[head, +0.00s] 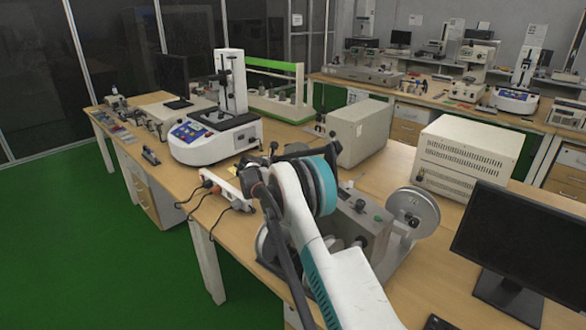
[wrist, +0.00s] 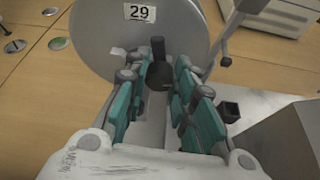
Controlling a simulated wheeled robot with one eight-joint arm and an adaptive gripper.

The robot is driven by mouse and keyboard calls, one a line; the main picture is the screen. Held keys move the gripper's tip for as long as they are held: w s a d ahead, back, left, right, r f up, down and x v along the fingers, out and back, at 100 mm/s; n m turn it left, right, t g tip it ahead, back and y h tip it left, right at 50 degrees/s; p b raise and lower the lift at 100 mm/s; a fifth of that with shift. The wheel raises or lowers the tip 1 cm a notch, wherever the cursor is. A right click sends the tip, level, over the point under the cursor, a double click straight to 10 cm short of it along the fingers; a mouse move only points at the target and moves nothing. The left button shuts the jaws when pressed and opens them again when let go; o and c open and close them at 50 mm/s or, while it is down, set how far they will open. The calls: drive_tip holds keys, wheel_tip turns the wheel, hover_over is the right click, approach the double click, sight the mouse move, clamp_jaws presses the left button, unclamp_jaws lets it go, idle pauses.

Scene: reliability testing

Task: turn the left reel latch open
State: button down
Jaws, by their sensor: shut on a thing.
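In the wrist view, the left reel shows as a round grey disc (wrist: 110,45) with a white label reading 29. A dark latch (wrist: 158,47) stands at its hub. My gripper (wrist: 161,76), with teal-padded fingers, has one finger on each side of the latch and is shut on it. The latch's lower part is partly hidden between the fingers, and its exact turn angle is hard to tell. In the head view, my arm covers most of the left reel and my gripper; only a grey edge of the reel (head: 264,246) shows.
The reel machine (head: 355,222) stands on the wooden bench, with a second grey reel (head: 411,212) at its right. A black monitor (head: 520,245) is at the front right. Beige boxes (head: 463,155) and a white test stand (head: 212,135) stand farther back.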

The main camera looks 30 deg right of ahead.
drive_tip(key=shift+t, duration=0.3)
drive_tip(key=shift+s+d+m+t, duration=0.15)
drive_tip(key=shift+m+t, duration=0.25)
drive_tip(key=shift+m, duration=0.6)
drive_tip(key=c, duration=2.3)
unclamp_jaws()
drive_tip(key=shift+f+m+t+y+b, duration=0.1)
drive_tip(key=shift+m+t+y+b, duration=0.2)
drive_tip(key=shift+m+t+b, duration=0.4)
drive_tip(key=shift+m, duration=0.3)
drive_tip(key=o, duration=0.7)
drive_tip(key=shift+o, duration=1.3)
drive_tip(key=shift+s+d, duration=0.1)
drive_tip(key=shift+s, duration=0.05)
